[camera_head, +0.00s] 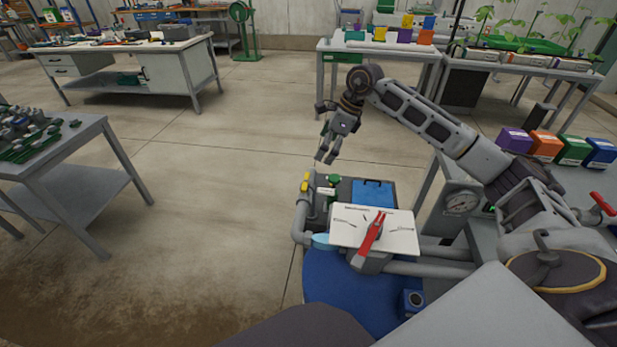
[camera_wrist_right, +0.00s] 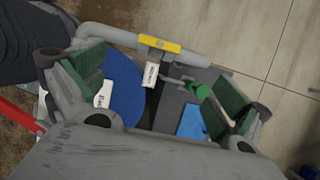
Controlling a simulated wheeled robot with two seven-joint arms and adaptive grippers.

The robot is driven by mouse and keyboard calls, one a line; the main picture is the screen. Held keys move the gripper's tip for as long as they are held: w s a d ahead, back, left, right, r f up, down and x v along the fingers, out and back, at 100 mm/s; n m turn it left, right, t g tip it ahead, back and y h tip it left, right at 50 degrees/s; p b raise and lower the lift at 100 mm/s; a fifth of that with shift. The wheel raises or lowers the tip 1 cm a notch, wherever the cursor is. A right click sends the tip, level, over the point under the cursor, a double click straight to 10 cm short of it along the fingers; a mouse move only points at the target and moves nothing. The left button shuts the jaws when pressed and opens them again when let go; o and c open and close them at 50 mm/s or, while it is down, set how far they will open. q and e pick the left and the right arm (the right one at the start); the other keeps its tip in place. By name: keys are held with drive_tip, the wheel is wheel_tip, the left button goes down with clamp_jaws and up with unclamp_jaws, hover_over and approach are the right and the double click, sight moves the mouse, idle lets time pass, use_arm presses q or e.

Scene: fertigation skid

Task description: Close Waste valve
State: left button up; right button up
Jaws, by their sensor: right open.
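A valve with a yellow handle (camera_head: 305,182) sits on the grey pipe at the left of the skid. It also shows in the right wrist view (camera_wrist_right: 160,44), with a white tag hanging below it. A green-handled valve (camera_head: 334,178) is beside it, also in the wrist view (camera_wrist_right: 204,90). A red lever (camera_head: 373,233) lies over a white printed plate (camera_head: 400,232). The labels are too small to read, so I cannot tell which valve is Waste. My right gripper (camera_head: 326,157) is open and empty, above and beyond the yellow and green handles. My left gripper is out of view.
A pressure gauge (camera_head: 460,203) and another red handle (camera_head: 603,204) are at the right. A blue round surface (camera_head: 340,290) lies below the pipes. Coloured boxes (camera_head: 545,145) stand at the right. The floor left of the skid is clear.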

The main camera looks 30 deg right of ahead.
sight(306, 181)
drive_tip(key=x, duration=1.2)
drive_tip(key=shift+a+f+b, duration=0.1)
drive_tip(key=shift+f+b, duration=0.2)
drive_tip(key=shift+b, duration=0.05)
drive_tip(key=shift+w+a+f, duration=0.1)
drive_tip(key=shift+a+f, duration=0.05)
drive_tip(key=shift+f, duration=0.3)
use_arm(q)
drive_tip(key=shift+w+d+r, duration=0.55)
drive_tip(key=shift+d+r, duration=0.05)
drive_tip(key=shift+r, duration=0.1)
use_arm(e)
drive_tip(key=shift+f, duration=0.1)
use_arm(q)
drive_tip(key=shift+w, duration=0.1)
use_arm(e)
drive_tip(key=c, duration=1)
